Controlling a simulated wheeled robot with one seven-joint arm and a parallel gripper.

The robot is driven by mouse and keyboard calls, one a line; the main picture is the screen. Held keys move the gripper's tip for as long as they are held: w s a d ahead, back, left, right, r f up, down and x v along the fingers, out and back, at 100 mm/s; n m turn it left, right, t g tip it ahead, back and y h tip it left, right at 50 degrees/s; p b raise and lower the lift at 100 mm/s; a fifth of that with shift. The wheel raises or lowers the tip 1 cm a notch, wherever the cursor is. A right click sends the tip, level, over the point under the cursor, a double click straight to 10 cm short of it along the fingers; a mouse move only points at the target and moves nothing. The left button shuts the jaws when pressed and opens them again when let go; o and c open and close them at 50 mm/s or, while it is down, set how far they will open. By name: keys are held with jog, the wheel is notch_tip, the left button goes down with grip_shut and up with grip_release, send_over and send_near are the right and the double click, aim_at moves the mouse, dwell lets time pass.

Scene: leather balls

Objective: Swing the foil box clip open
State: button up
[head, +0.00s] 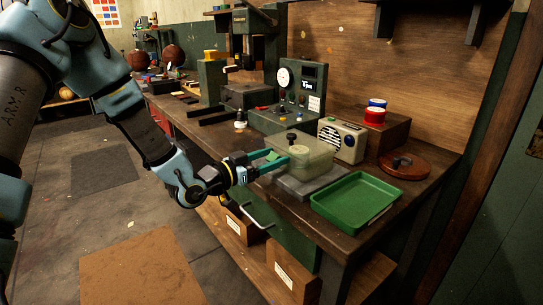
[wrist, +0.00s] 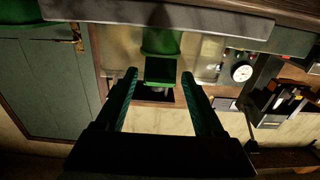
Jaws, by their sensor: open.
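The foil box (head: 312,160) is a pale translucent box with a dark knob on top, standing on a grey slab on the workbench. A green clip-like piece (head: 272,156) is at its near left side. In the wrist view this green piece (wrist: 160,70) lies between my fingertips, with a dark part just below it. My gripper (head: 278,158) has teal fingers and is open at the box's near left side. In the wrist view my gripper (wrist: 159,76) straddles the green piece, with gaps on both sides. I cannot tell whether the clip is latched.
A green tray (head: 358,202) lies to the right of the box. A cream radio (head: 342,141) and a wooden block with red and blue spools (head: 374,115) stand behind. A control panel with a gauge (head: 290,98) is behind left. A round wooden disc (head: 405,165) is far right.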

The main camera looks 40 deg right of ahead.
jog(key=shift+c, duration=0.3)
grip_shut()
dwell(0.3)
jog(key=shift+f+b, duration=0.15)
jog(key=shift+b, duration=0.15)
